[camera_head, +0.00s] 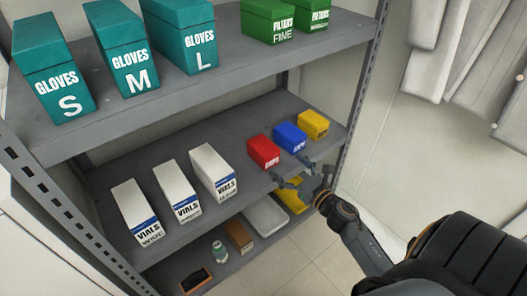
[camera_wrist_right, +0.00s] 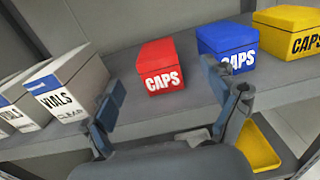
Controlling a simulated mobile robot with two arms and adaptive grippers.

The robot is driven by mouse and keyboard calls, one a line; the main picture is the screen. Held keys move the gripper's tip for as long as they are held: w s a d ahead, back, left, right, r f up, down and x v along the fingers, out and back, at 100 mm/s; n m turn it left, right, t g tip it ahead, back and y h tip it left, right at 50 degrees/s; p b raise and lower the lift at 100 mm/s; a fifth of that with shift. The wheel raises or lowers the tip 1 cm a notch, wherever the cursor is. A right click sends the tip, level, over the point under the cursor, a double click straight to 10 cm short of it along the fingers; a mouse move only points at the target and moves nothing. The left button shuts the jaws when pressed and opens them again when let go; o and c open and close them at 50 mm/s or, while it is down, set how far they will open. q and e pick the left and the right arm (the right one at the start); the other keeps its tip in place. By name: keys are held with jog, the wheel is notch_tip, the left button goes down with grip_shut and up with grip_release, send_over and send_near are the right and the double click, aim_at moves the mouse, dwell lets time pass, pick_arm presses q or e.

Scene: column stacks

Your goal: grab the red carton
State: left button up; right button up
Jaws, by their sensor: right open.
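The red carton (camera_head: 264,151), marked CAPS, stands upright on the middle shelf (camera_head: 235,143), left of a blue carton (camera_head: 290,137). In the right wrist view the red carton (camera_wrist_right: 165,66) shows beyond and between the open fingers, apart from them. My right gripper (camera_head: 294,184) is open and empty, just in front of the middle shelf's edge near the red carton. Its fingers also show in the right wrist view (camera_wrist_right: 165,105), the right one overlapping the blue carton (camera_wrist_right: 226,44). My left gripper is not in view.
A yellow carton (camera_head: 313,124) stands right of the blue one. White vials cartons (camera_head: 181,192) stand to the left on the same shelf. The upper shelf (camera_head: 225,68) holds teal glove boxes (camera_head: 125,52) and green filter boxes (camera_head: 268,22). A white tray (camera_head: 265,216) lies below.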

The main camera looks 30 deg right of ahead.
aim_at(263, 145)
jog(key=w, duration=0.5)
jog(key=shift+a+r, duration=0.1)
jog(key=shift+a, duration=0.15)
jog(key=shift+w, duration=0.9)
jog(key=w, duration=0.4)
jog(key=shift+w+a+f+b, duration=0.3)
jog(key=shift+a+b, duration=0.05)
jog(key=shift+b, duration=0.05)
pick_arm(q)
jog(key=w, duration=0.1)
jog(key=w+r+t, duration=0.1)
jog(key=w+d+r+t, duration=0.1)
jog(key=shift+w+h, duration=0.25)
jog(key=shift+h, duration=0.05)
pick_arm(e)
jog(key=c, duration=1.3)
